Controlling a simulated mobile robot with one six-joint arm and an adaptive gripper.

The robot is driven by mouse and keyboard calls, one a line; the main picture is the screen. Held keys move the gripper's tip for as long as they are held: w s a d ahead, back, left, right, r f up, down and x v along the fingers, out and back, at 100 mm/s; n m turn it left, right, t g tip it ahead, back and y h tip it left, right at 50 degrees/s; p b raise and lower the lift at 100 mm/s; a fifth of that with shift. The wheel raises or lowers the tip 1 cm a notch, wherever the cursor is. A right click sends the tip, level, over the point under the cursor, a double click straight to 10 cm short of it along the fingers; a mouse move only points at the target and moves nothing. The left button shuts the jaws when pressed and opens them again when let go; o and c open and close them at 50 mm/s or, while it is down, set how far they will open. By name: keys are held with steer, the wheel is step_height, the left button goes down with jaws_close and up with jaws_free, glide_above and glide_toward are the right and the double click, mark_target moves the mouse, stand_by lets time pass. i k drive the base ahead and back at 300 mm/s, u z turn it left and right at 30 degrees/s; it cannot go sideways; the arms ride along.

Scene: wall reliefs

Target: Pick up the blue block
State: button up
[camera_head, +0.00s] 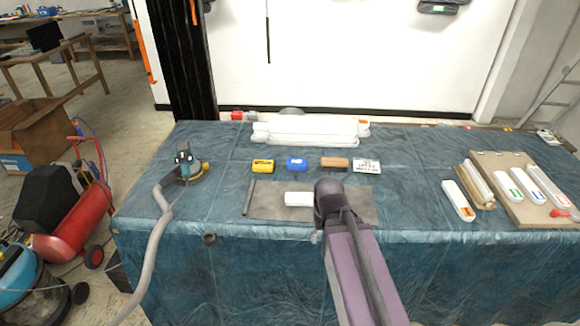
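The blue block (297,164) sits on the blue-covered table, in a short row between a yellow block (263,166) and a brown block (334,163). It has a small white marking on its front. My purple arm reaches up from the bottom of the head view and ends in a dark joint just in front of the row, to the right of the blue block. My gripper's fingers do not show; the arm seems to hide them. Nothing visible touches the blue block.
A grey mat (268,205) with a white piece (298,199) lies in front of the row. White rolls (310,130) lie behind it. A sander with a hose (187,165) stands left. A board with white pieces (490,160) lies right. Table space between sander and yellow block is clear.

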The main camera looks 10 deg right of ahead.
mark_target(292, 164)
steer(key=z, duration=0.05)
steer(key=i, duration=1)
steer(key=u, duration=0.05)
